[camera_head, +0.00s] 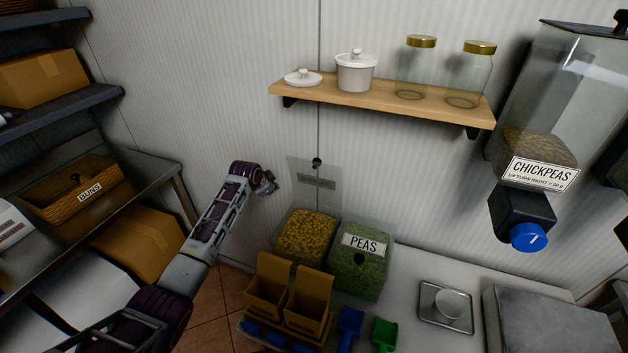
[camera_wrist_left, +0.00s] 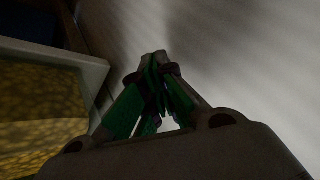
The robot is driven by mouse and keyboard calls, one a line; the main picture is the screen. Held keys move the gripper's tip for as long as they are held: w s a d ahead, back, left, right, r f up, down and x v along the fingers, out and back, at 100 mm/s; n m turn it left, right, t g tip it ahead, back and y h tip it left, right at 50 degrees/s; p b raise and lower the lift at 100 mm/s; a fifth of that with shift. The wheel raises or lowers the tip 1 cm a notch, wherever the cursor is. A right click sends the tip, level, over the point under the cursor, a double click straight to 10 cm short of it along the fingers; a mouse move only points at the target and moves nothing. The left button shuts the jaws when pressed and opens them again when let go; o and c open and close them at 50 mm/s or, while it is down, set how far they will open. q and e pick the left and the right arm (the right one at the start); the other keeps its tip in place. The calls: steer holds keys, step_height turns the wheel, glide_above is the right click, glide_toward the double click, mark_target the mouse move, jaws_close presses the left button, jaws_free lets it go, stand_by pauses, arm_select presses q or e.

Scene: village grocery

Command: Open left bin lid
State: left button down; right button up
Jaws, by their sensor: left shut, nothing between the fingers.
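The left bin (camera_head: 305,236) stands against the back wall, filled with yellow grain that shows uncovered. Its clear lid (camera_head: 312,190) is raised up at the wall behind it, with a label and a dark knob near its top. My left gripper (camera_head: 271,184) is beside the raised lid, on its left, above the bin's back left corner. In the left wrist view the gripper (camera_wrist_left: 157,75) is shut and empty. The bin's pale rim (camera_wrist_left: 97,75) and yellow grain show at the left there. My right gripper is out of view.
A PEAS bin (camera_head: 361,260) stands right of the left bin. Two cardboard boxes (camera_head: 287,292), a blue scoop (camera_head: 349,325) and a green scoop (camera_head: 385,334) are in front. A wooden shelf (camera_head: 390,98) with jars hangs above. A chickpea dispenser (camera_head: 540,150) is at right.

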arm_select(q)
steer(key=s+d+r+m+t+h+b, duration=0.2)
steer(key=s+d+r+m+t, duration=0.3)
steer(key=s, duration=0.8)
steer(key=s+d+r+m+t+h+b, duration=0.2)
steer(key=s+d+r+m+t+b, duration=0.3)
steer(key=s, duration=0.7)
step_height(320, 180, up, 3)
steer(key=d+t, duration=0.1)
steer(key=d, duration=0.1)
steer(key=shift+s+d+r+t, duration=0.15)
steer(key=shift+s+d+t, duration=0.15)
steer(key=shift+s+d, duration=0.1)
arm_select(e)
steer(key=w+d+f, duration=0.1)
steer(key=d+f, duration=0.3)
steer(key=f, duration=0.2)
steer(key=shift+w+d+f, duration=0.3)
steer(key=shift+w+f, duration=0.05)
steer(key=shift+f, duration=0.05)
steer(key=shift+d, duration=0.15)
arm_select(q)
steer(key=shift+w, duration=0.15)
